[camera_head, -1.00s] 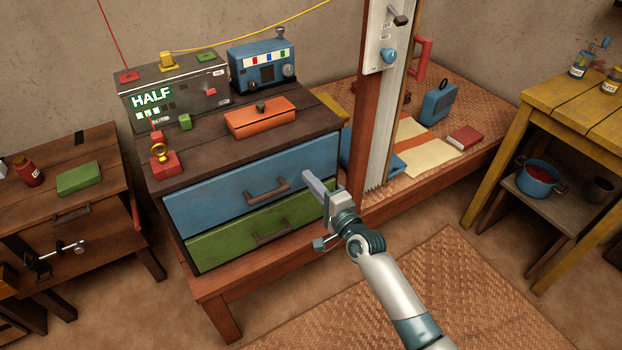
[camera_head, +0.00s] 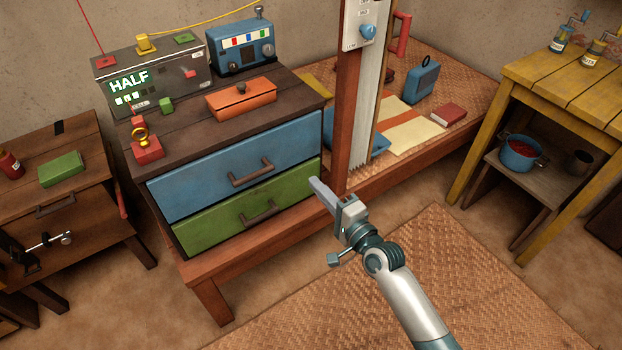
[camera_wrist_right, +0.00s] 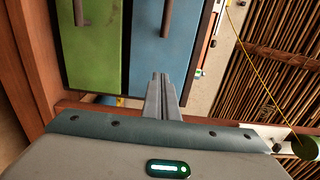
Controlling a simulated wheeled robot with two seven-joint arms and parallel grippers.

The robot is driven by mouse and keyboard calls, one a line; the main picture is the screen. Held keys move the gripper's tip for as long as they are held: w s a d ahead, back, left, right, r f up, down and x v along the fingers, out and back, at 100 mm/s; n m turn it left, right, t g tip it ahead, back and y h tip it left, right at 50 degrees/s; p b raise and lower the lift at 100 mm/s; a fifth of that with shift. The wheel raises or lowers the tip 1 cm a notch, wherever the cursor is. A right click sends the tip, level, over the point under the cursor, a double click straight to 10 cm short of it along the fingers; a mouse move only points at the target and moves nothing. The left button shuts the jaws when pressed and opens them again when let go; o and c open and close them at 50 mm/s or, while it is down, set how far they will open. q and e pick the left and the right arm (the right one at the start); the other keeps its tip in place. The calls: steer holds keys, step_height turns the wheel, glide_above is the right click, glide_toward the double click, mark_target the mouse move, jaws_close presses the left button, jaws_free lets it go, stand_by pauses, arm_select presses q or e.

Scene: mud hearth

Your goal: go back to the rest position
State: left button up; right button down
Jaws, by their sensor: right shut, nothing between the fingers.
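My right gripper (camera_head: 318,187) is shut and empty. In the head view it is in front of the right end of the drawer chest, apart from the drawer handles as far as I can tell. In the right wrist view its closed fingers (camera_wrist_right: 160,80) point toward the blue drawer (camera_wrist_right: 160,50) and green drawer (camera_wrist_right: 96,45). The head view shows the blue drawer (camera_head: 205,185) above the green drawer (camera_head: 215,222), each with a brown handle. My left gripper is not in view.
A wooden post (camera_head: 352,120) stands close beside my right gripper. A woven bed (camera_head: 480,85) lies behind it. A yellow table (camera_head: 560,80) with a blue pot (camera_head: 519,157) on its lower shelf is at right. A woven mat (camera_head: 450,270) covers open floor in front.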

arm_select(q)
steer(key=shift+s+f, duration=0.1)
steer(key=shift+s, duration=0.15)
arm_select(e)
steer(key=shift+s+d, duration=0.2)
steer(key=shift+s, duration=0.1)
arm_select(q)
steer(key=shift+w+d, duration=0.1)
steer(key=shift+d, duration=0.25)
